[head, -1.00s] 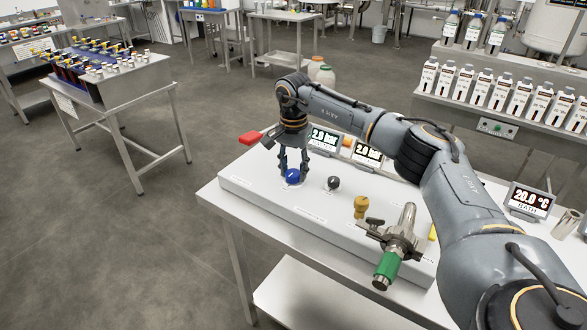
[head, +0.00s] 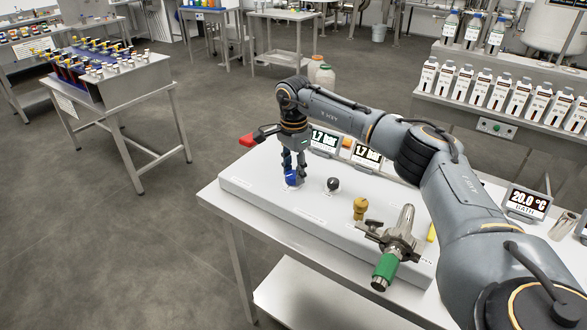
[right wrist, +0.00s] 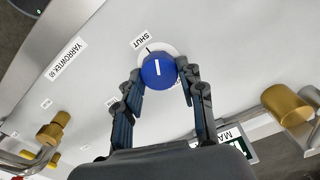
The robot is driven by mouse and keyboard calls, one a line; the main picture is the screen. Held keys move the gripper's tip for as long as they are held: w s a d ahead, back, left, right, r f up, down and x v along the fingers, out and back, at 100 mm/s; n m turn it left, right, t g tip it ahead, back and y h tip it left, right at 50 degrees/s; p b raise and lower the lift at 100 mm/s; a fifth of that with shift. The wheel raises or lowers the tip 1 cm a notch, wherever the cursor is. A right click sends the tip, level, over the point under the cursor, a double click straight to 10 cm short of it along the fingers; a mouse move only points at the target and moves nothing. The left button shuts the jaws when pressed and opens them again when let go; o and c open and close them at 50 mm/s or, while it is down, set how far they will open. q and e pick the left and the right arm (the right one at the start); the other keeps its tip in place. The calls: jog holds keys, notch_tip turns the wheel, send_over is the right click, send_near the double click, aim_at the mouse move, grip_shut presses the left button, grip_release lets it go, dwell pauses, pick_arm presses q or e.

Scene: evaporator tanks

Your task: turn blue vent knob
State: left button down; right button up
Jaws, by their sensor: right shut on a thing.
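The blue vent knob (head: 291,179) sits on the white panel at the far left end of the bench. In the right wrist view the knob (right wrist: 158,71) has a white line on its face and a "SHUT" label beside it. The line lies close to the label's tick but does not clearly meet it. My right gripper (head: 295,173) points down over the knob. Its fingers (right wrist: 163,76) are shut on the knob's two sides. My left gripper is not in view.
A black knob (head: 333,184), a brass fitting (head: 360,208) and a valve with a green handle (head: 385,270) stand along the panel to the right.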

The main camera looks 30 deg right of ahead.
jog(key=m, duration=0.3)
jog(key=shift+s+m+p, duration=0.1)
jog(key=shift+m+p, duration=0.2)
jog(key=shift+m, duration=0.1)
jog(key=m, duration=0.3)
jog(key=shift+m, duration=0.3)
jog(key=m+p, duration=0.1)
jog(key=m, duration=0.2)
jog(key=shift+m, duration=0.3)
jog(key=m, duration=0.4)
jog(key=shift+s+a+m+p, duration=0.1)
jog(key=shift+m+p, duration=0.2)
jog(key=shift+p, duration=0.1)
jog(key=m, duration=0.3)
jog(key=shift+m+p, duration=0.3)
jog(key=m, duration=0.3)
jog(key=shift+a+m+p, duration=0.1)
jog(key=shift+m+p, duration=0.2)
jog(key=shift+p, duration=0.05)
jog(key=m, duration=0.3)
jog(key=shift+m+p, duration=0.3)
jog(key=shift+p, duration=0.05)
jog(key=shift+m+p, duration=0.4)
jog(key=shift+m, duration=1.5)
